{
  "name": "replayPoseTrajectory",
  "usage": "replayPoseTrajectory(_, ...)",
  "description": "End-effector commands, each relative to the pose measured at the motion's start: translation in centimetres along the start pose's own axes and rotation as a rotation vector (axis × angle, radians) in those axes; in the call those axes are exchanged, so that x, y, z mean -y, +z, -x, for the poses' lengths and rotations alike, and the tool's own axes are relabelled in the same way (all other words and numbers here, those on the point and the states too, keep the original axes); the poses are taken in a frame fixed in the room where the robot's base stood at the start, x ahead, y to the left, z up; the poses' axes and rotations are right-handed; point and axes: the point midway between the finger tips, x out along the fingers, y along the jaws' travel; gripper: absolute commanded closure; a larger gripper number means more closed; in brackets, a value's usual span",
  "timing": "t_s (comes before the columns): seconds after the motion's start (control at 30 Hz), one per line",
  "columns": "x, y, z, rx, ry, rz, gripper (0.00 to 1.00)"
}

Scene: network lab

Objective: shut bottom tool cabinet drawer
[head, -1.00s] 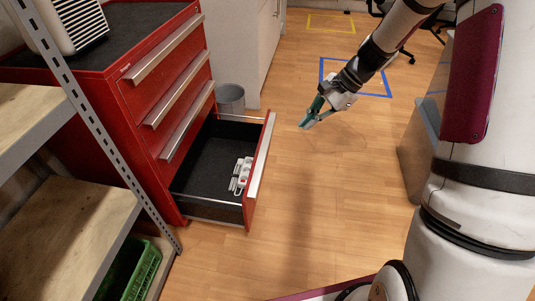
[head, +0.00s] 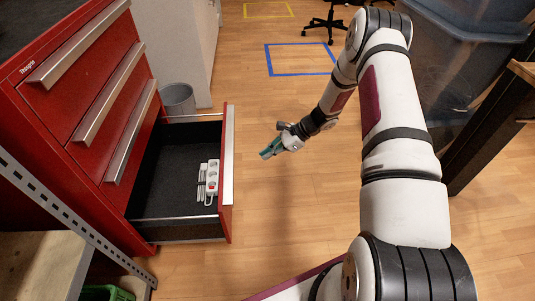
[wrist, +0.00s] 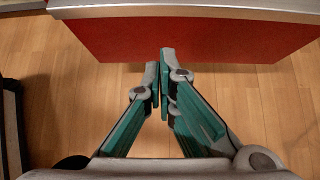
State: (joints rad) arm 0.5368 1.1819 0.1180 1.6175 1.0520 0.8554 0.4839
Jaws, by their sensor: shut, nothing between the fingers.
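The red tool cabinet (head: 75,125) stands at the left in the head view. Its bottom drawer (head: 228,190) is pulled far out, with a red front, a silver handle strip and a dark inside. A white power strip (head: 212,180) lies in it. The upper drawers are shut. My gripper (head: 266,154) is shut and empty, to the right of the drawer front and apart from it. In the wrist view my gripper's fingertips (wrist: 162,58) meet, pointing at the drawer's red front (wrist: 200,38), whose silver edge runs along the top.
A grey bin (head: 178,99) stands behind the open drawer. A metal shelf rack (head: 70,215) is at the near left, with a green crate (head: 108,293) low on it. Blue storage boxes (head: 460,50) stand at the right. The wood floor right of the drawer is clear.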

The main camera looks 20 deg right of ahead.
Motion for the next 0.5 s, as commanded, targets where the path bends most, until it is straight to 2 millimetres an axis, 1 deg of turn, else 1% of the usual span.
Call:
replayPoseTrajectory(0.03, -0.1, -0.2, -1.4, 0.000, 0.003, 0.000, 1.00)
replayPoseTrajectory(0.3, -0.1, -0.2, -6.6, 0.000, 0.003, 0.002, 1.00)
replayPoseTrajectory(0.33, -0.1, -0.2, -7.1, 0.000, 0.003, 0.002, 1.00)
replayPoseTrajectory(0.4, 0.0, 0.8, -7.8, -0.001, 0.002, 0.005, 1.00)
replayPoseTrajectory(0.5, -0.1, 1.7, -8.6, -0.001, 0.002, 0.003, 1.00)
